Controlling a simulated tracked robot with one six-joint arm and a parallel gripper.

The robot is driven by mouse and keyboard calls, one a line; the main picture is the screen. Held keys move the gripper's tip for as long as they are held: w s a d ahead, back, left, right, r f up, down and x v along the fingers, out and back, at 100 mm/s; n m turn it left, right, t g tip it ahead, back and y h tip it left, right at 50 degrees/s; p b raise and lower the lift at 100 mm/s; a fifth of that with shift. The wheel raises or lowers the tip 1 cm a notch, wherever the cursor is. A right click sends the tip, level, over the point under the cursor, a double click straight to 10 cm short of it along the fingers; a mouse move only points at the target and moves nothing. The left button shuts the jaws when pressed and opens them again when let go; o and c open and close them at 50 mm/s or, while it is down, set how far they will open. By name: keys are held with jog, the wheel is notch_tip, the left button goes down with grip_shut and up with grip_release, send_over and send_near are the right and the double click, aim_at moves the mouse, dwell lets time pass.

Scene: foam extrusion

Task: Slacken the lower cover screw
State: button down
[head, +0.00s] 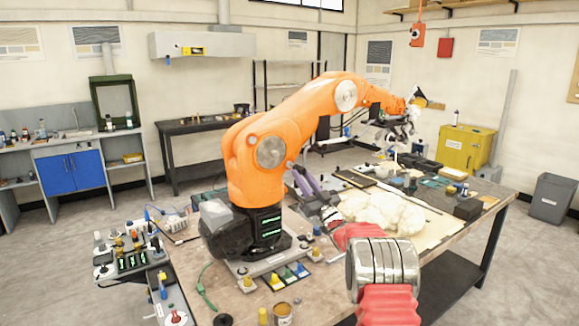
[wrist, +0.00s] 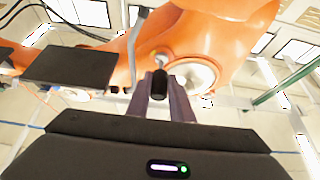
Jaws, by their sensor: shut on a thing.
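A large orange arm (head: 262,160) stands on the workbench, with a round grey cover (head: 270,151) on its lower joint. The round cover (wrist: 193,76) is also in the wrist view, above and right of my fingers. My gripper (wrist: 163,88) is shut on a dark-handled tool (wrist: 159,84), whose pale shaft points up at the orange body beside the cover. In the head view my gripper (head: 299,174) is close beside the orange arm's lower part. The lower cover screw is too small to make out, and I cannot tell whether the tool touches it.
The workbench (head: 330,290) carries a pale foam mass (head: 382,212), small bottles and tools around the orange arm's base. A paint tin (head: 283,315) stands near the front edge. A yellow cabinet (head: 465,150) and a grey bin (head: 551,197) stand beyond the bench at right.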

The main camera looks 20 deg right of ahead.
jog(key=n+y, duration=0.1)
jog(key=n, duration=0.1)
jog(key=n+g+y, duration=0.1)
jog(key=n+y, duration=0.1)
jog(key=n, duration=0.1)
jog(key=n+g+y, duration=0.1)
jog(key=n, duration=0.1)
jog(key=shift+w+d+n, duration=0.15)
jog(key=shift+d+n, duration=0.1)
jog(key=shift+n, duration=0.05)
jog(key=shift+a, duration=0.1)
jog(key=shift+s+f, duration=0.1)
jog(key=shift+s, duration=0.1)
jog(key=shift+s+d, duration=0.35)
jog(key=shift+s, duration=0.55)
jog(key=shift+s+d, duration=0.35)
jog(key=shift+s, duration=0.5)
jog(key=shift+s+d, duration=0.15)
jog(key=shift+s, duration=0.2)
jog(key=s+d, duration=0.2)
jog(key=s, duration=0.6)
jog(key=shift+d, duration=0.2)
